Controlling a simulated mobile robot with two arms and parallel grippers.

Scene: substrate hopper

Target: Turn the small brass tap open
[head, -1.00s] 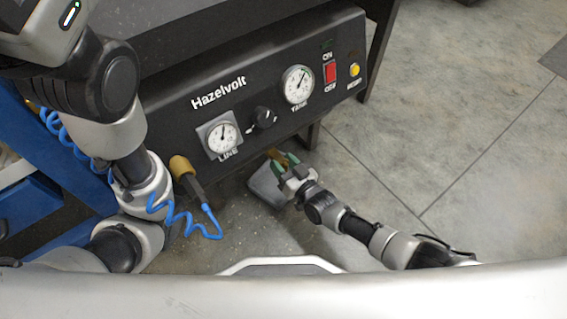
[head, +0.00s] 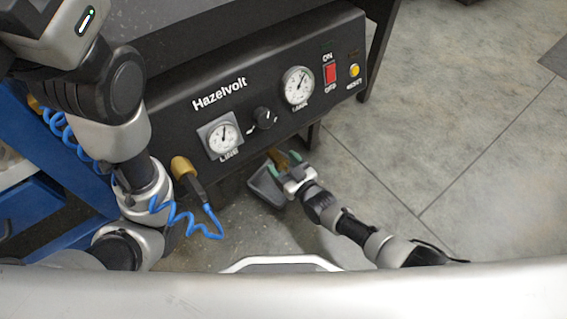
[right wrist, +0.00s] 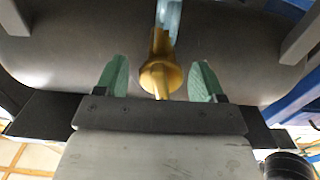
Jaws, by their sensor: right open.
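The small brass tap (right wrist: 161,76) hangs under the dark underside of the machine in the right wrist view, below a pale blue-grey stem. In the head view the brass (head: 281,157) shows only in part, below the lower edge of the black panel. My right gripper (head: 282,165) is open there. In the right wrist view its two green-padded fingers (right wrist: 157,72) stand on either side of the tap, with a gap on each side. My left arm is at the left of the head view, but its gripper is out of frame.
The black Hazelvolt panel (head: 250,100) carries two dials, a black knob (head: 264,117), a red switch (head: 330,73) and a yellow button (head: 354,70). A brass fitting (head: 182,167) with a coiled blue hose (head: 190,222) sticks out at left. Open floor lies to the right.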

